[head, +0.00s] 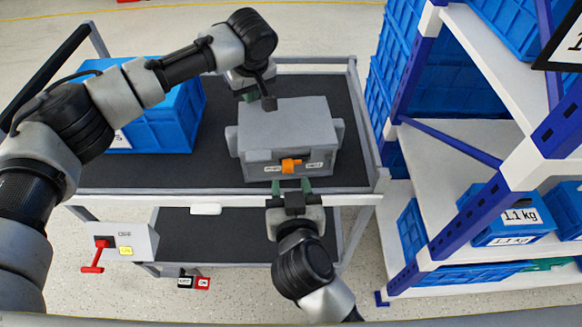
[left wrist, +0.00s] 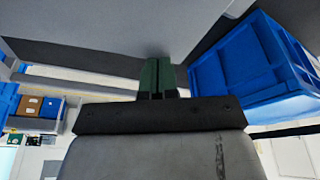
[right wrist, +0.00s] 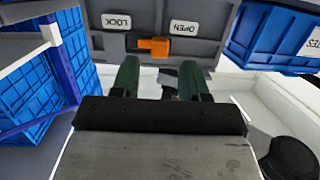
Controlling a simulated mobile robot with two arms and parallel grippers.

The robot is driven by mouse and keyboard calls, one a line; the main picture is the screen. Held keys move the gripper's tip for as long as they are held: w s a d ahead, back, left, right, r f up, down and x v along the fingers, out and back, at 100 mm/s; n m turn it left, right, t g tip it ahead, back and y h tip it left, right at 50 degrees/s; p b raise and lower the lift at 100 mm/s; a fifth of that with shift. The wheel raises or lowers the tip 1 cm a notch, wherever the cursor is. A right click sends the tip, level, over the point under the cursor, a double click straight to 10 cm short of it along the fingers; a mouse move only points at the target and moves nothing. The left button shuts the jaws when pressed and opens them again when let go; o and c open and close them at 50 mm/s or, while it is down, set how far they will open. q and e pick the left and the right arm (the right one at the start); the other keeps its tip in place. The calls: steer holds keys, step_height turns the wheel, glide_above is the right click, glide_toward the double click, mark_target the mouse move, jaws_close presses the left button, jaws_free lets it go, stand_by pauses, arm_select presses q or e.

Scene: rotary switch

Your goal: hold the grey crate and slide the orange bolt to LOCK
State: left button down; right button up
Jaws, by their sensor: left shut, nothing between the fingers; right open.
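The grey crate (head: 290,122) stands on the cart's dark top shelf. The orange bolt (head: 290,166) is on its front face, between the OPEN label (head: 272,169) and the LOCK label (head: 315,165). In the right wrist view the bolt (right wrist: 154,46) sits between both labels, which appear upside down. My left gripper (head: 250,94) is shut and empty at the crate's back left; its closed fingers (left wrist: 157,76) show near a grey surface, contact unclear. My right gripper (head: 290,185) is open just in front of the bolt, its fingers (right wrist: 160,70) apart with nothing between them.
A blue crate (head: 175,115) stands on the cart left of the grey crate, beneath my left arm. A shelf rack (head: 445,150) with blue crates stands close on the right. A box with a red lever (head: 98,250) is at the cart's front left.

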mark_target(288, 172)
steer(key=shift+x, duration=1.55)
steer(key=shift+c, duration=0.3)
jaws_close()
